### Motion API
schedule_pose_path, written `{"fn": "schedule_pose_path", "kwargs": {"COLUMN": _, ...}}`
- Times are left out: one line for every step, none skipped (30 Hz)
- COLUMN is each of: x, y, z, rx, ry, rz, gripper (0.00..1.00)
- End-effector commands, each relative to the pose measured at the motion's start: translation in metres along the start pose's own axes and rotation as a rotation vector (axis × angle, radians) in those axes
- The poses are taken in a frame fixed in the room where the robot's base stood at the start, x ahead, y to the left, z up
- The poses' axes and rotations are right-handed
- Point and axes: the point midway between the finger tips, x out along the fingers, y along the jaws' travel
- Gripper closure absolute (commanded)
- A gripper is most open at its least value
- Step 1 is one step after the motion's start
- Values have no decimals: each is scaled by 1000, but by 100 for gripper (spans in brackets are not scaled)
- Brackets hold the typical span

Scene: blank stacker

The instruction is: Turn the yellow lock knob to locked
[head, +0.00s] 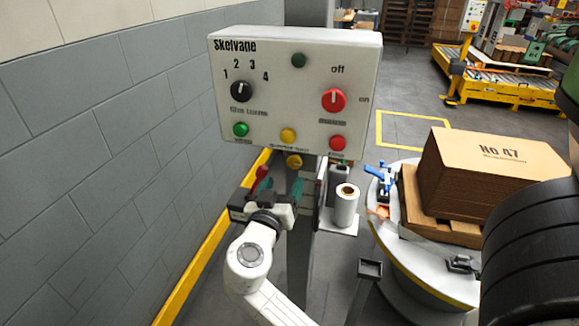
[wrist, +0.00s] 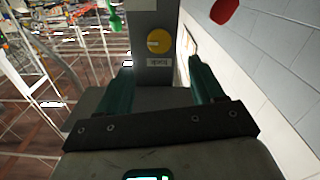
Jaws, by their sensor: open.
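The yellow lock knob (wrist: 158,41) is on a grey post, with a small upside-down label beside it in the wrist view. A thin dark mark crosses its face, roughly level in that view. In the head view the yellow lock knob (head: 294,161) shows just under the control box. My gripper (head: 281,184) is open and empty, below the knob in the head view. In the wrist view the teal fingers of my gripper (wrist: 160,70) stand to either side of the post, with the knob ahead between them and not touched.
The white control box (head: 310,90) with knobs and buttons hangs above my gripper. A grey block wall (head: 100,130) is close on the left. A red knob (head: 262,172) shows behind the fingers. A film roll (head: 345,205) and a turntable with boxes (head: 490,160) are on the right.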

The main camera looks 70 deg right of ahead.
Motion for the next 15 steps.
{"fn": "schedule_pose_path", "kwargs": {"x": 10, "y": 1, "z": -1, "rx": -1, "ry": -1, "rz": 4, "gripper": 33}}
{"fn": "schedule_pose_path", "kwargs": {"x": 16, "y": 1, "z": -1, "rx": -1, "ry": -1, "rz": 5, "gripper": 33}}
{"fn": "schedule_pose_path", "kwargs": {"x": 23, "y": 1, "z": -1, "rx": -1, "ry": -1, "rz": 5, "gripper": 33}}
{"fn": "schedule_pose_path", "kwargs": {"x": 29, "y": 1, "z": -1, "rx": -1, "ry": -2, "rz": 4, "gripper": 33}}
{"fn": "schedule_pose_path", "kwargs": {"x": 35, "y": 1, "z": -1, "rx": -1, "ry": -2, "rz": 4, "gripper": 33}}
{"fn": "schedule_pose_path", "kwargs": {"x": 42, "y": 1, "z": -1, "rx": -1, "ry": -3, "rz": 5, "gripper": 33}}
{"fn": "schedule_pose_path", "kwargs": {"x": 47, "y": 1, "z": -1, "rx": -1, "ry": -3, "rz": 3, "gripper": 33}}
{"fn": "schedule_pose_path", "kwargs": {"x": 52, "y": 1, "z": -1, "rx": -1, "ry": -3, "rz": 3, "gripper": 33}}
{"fn": "schedule_pose_path", "kwargs": {"x": 58, "y": 1, "z": -1, "rx": 0, "ry": -3, "rz": 3, "gripper": 33}}
{"fn": "schedule_pose_path", "kwargs": {"x": 62, "y": 1, "z": 0, "rx": 0, "ry": -3, "rz": 3, "gripper": 33}}
{"fn": "schedule_pose_path", "kwargs": {"x": 66, "y": 1, "z": 0, "rx": -1, "ry": -3, "rz": 3, "gripper": 33}}
{"fn": "schedule_pose_path", "kwargs": {"x": 71, "y": 0, "z": 0, "rx": -1, "ry": -2, "rz": 2, "gripper": 33}}
{"fn": "schedule_pose_path", "kwargs": {"x": 74, "y": 0, "z": 0, "rx": -1, "ry": -2, "rz": 2, "gripper": 33}}
{"fn": "schedule_pose_path", "kwargs": {"x": 76, "y": 0, "z": 0, "rx": -1, "ry": -2, "rz": 2, "gripper": 33}}
{"fn": "schedule_pose_path", "kwargs": {"x": 79, "y": 0, "z": 0, "rx": -1, "ry": -2, "rz": 1, "gripper": 33}}
